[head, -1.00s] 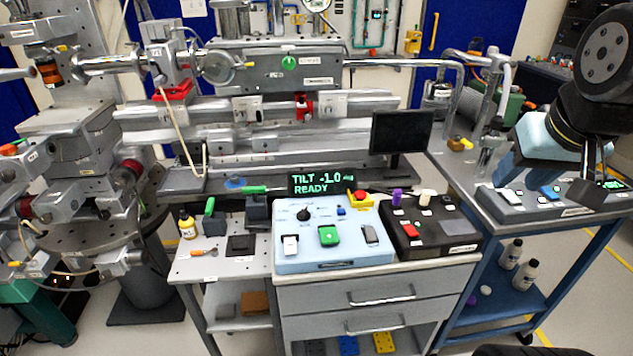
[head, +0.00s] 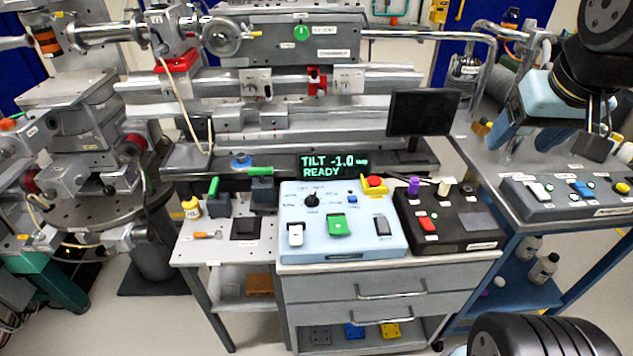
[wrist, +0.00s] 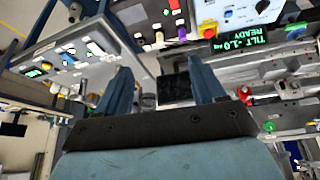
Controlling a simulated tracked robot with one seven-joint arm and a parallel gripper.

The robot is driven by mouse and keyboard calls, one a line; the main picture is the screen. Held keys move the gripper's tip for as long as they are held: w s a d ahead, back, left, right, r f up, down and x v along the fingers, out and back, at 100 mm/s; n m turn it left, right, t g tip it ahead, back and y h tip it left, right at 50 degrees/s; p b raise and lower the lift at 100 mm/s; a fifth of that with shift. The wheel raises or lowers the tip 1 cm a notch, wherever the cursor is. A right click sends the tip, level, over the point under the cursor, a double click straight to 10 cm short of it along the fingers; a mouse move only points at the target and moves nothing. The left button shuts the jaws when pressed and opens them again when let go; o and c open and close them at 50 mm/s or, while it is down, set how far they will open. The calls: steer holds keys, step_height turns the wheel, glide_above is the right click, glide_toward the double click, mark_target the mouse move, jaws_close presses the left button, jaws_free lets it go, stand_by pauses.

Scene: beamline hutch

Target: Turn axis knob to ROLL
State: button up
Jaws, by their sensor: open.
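The axis knob (head: 312,200) is a small black rotary knob at the upper left of a light blue control box (head: 296,252). Printed labels ring it, too small to read. The display (head: 328,166) behind the box reads "TILT -1.0" and "READY" in green. In the wrist view the knob (wrist: 262,6) shows at the top right edge, and the display (wrist: 234,42) appears rotated. My gripper (head: 604,120) is at the right of the head view, well away from the knob. Its two fingers (wrist: 160,88) stand apart with nothing between them in the wrist view.
The box also carries a green button (head: 337,225), a white switch (head: 295,234) and a red emergency button on yellow (head: 375,182). A black box (head: 446,240) stands beside it. A monitor (head: 423,113) rises behind. A blue side table (head: 540,225) is at right.

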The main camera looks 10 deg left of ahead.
steer(key=shift+o, duration=0.3)
steer(key=w+a+f+n+g, duration=0.1)
steer(key=w+a+n, duration=0.3)
steer(key=w+a, duration=0.3)
steer(key=shift+w, duration=0.35)
steer(key=n+g, duration=0.4)
steer(key=n, duration=0.8)
glide_above(311, 195)
step_height(311, 195, down, 16)
step_height(311, 195, down, 14)
steer(key=shift+r, duration=0.2)
steer(key=shift+c, duration=0.3)
